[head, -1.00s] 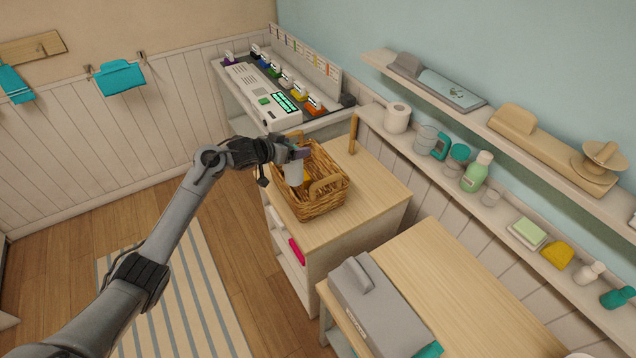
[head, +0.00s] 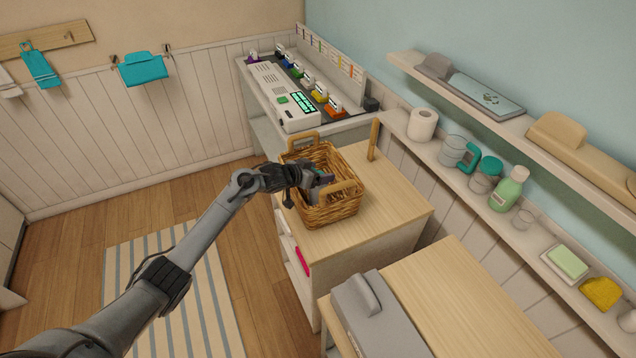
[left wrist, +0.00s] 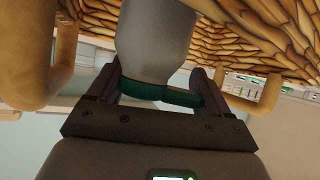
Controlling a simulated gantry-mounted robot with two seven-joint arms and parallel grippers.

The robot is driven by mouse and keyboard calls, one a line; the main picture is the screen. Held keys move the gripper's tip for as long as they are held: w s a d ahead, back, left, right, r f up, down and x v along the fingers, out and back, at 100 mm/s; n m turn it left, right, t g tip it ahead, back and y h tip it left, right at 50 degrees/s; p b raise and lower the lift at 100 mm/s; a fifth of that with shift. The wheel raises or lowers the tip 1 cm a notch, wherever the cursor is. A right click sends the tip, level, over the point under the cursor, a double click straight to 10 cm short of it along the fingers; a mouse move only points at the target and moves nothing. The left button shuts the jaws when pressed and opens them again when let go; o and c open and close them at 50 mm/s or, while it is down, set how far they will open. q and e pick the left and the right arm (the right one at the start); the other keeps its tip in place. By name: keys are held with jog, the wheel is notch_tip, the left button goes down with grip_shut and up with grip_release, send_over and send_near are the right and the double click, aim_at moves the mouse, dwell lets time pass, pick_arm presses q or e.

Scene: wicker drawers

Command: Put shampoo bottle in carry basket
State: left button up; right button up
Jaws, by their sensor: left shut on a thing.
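The carry basket (head: 335,212) is woven wicker with two wooden handles and stands on a wooden cabinet top in the head view. My left gripper (head: 318,182) is over the basket, at its opening. In the left wrist view my left gripper (left wrist: 156,84) is shut on the shampoo bottle (left wrist: 155,45), pale grey with a dark green cap at the fingers. The bottle's body points away from the gripper, with wicker wall on both sides of it. The bottle's far end is out of sight, and the head view mostly hides it. My right gripper is not in view.
A wall shelf (head: 545,250) with a green bottle (head: 508,188), jars and a toilet roll (head: 422,124) runs along the right. A white machine (head: 285,97) stands behind the basket. The cabinet top (head: 400,210) is clear right of the basket.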

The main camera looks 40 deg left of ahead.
pick_arm(q)
notch_tip(320, 180, down, 3)
jog(key=shift+a+f+b, duration=0.1)
jog(key=shift+f+b, duration=0.05)
jog(key=shift+b, duration=0.2)
jog(key=shift+f, duration=0.3)
jog(key=o, duration=1.6)
jog(key=shift+o, duration=0.2)
